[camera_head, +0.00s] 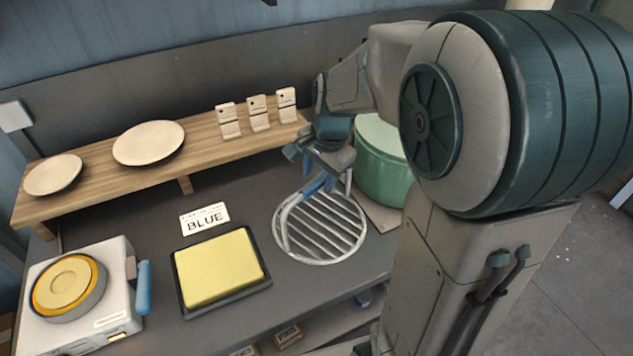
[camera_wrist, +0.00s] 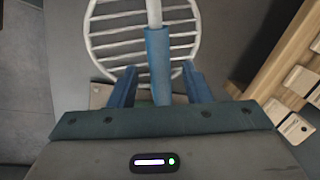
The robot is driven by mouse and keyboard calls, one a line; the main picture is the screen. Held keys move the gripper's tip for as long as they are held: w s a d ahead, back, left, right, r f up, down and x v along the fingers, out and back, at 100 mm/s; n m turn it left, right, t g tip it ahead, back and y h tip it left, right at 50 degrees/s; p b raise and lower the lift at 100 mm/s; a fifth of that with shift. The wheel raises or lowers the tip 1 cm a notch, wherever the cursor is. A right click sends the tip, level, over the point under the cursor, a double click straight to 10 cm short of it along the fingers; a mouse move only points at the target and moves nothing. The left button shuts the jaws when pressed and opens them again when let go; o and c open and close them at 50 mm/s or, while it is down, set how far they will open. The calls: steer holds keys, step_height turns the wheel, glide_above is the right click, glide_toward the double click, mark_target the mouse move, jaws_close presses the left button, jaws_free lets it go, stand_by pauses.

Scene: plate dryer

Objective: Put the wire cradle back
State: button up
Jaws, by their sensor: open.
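The wire cradle (camera_head: 322,236) is a round white rack of parallel bars on the dark counter, to the right of the yellow pad. Its handle rises on the near side of my gripper and has a blue grip. In the wrist view the cradle (camera_wrist: 112,42) lies beyond my fingers, and its blue grip (camera_wrist: 158,62) runs up between them. My gripper (camera_head: 320,183) is above the cradle, its fingers pointing down. In the wrist view my gripper (camera_wrist: 160,82) is open, with a finger on each side of the blue grip and visible gaps between.
A green pot (camera_head: 380,165) stands close behind and right of the cradle. A wooden shelf (camera_head: 95,178) with plates and several small wooden stands runs along the back.

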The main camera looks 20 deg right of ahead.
step_height(320, 180, up, 8)
steer(key=s, duration=0.1)
steer(key=s+f+n, duration=0.2)
steer(key=s+n, duration=0.3)
steer(key=s, duration=0.2)
steer(key=s+f+n+t+h, duration=0.1)
steer(key=s+f+n, duration=0.1)
steer(key=s+n, duration=0.4)
steer(key=shift+s+d+f, duration=0.2)
steer(key=shift+s+f, duration=0.2)
steer(key=shift+s, duration=0.6)
